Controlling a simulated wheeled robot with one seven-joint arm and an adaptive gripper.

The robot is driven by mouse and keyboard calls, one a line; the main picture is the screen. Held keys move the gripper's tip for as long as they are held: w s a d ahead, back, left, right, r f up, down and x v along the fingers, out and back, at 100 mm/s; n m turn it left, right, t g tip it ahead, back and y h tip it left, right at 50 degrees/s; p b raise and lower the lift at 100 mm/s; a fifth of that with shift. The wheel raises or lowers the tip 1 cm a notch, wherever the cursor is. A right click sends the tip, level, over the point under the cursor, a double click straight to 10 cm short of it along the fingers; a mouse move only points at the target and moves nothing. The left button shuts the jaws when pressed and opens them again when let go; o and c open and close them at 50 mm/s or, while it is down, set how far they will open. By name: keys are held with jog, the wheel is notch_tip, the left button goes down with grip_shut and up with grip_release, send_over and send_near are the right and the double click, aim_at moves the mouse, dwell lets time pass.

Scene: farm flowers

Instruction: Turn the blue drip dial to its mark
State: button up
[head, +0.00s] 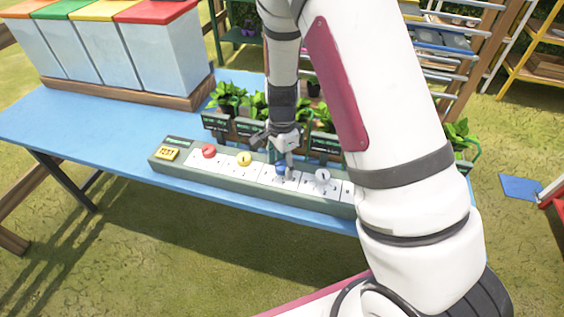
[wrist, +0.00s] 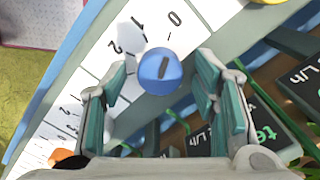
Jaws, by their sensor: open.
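The blue dial (head: 281,168) sits on the long control strip (head: 262,184) near the table's front edge. In the wrist view the blue dial (wrist: 154,76) is round, with a dark line running roughly up and down across its face. Beside it the white scale (wrist: 135,40) shows 0, 1 and 2; I cannot tell which is its mark. My gripper (wrist: 160,98) is open, with one teal-padded finger on each side of the dial; no contact is clear. In the head view my gripper (head: 283,156) is directly over the dial and partly hides it.
Red (head: 208,151), yellow (head: 244,159) and white (head: 322,176) dials share the strip. An orange dial (wrist: 62,155) shows at lower left in the wrist view. Potted plants (head: 228,97) with dark labels stand close behind. Lidded bins (head: 165,55) are at left; the blue table (head: 110,125) between is clear.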

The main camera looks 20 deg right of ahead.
jog(key=c, duration=1.2)
jog(key=shift+o, duration=0.2)
jog(key=n, duration=0.4)
jog(key=shift+n, duration=1.9)
